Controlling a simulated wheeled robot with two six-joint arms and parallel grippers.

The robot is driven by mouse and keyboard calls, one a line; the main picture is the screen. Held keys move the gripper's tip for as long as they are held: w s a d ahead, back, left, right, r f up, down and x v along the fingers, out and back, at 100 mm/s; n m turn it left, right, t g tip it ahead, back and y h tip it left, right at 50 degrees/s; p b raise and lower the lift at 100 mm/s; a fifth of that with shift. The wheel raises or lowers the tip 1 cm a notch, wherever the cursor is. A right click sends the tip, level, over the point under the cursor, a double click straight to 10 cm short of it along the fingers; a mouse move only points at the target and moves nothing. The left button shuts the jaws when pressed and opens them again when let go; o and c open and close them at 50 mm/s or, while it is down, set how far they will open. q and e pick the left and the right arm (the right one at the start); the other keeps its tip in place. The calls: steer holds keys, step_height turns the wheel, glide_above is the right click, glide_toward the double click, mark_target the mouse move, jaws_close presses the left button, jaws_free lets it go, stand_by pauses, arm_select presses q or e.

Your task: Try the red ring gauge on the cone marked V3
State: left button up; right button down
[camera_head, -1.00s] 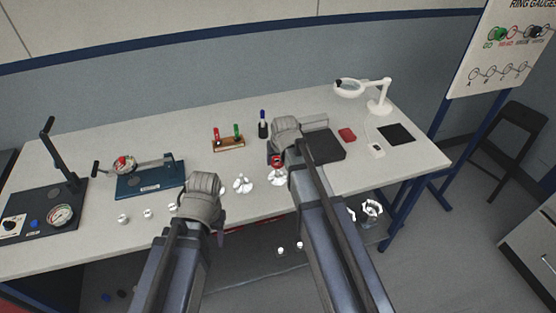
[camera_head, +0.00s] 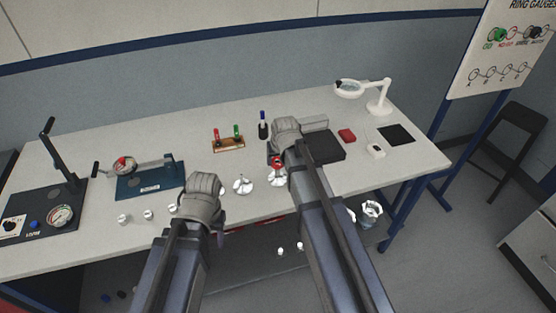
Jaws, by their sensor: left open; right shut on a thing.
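The red ring gauge (camera_head: 277,162) is at my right gripper (camera_head: 280,155), which is shut on it. It is just above or at the top of a shiny machined housing (camera_head: 277,179); I cannot tell whether it touches a cone there. A second shiny housing (camera_head: 243,185) stands to the left, between my two grippers. No V3 mark is readable at this size. My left gripper (camera_head: 206,188) is open, low over the front of the table; its fingertips are mostly hidden by its own body.
A wooden stand (camera_head: 228,145) with red and green handled gauges is behind the housings. A blue gauge fixture (camera_head: 150,182) and a dark dial stand (camera_head: 40,215) are at left. A black tray (camera_head: 325,147), red box (camera_head: 347,135) and white magnifier lamp (camera_head: 378,100) are at right.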

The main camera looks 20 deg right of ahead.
steer(key=shift+f+b, duration=0.7)
stand_by(0.4)
stand_by(0.7)
steer(key=shift+c, duration=0.3)
jaws_free()
steer(key=shift+r, duration=0.1)
steer(key=p+v, duration=0.7)
steer(key=shift+r, duration=0.4)
steer(key=shift+s+f, duration=0.1)
steer(key=shift+s, duration=0.05)
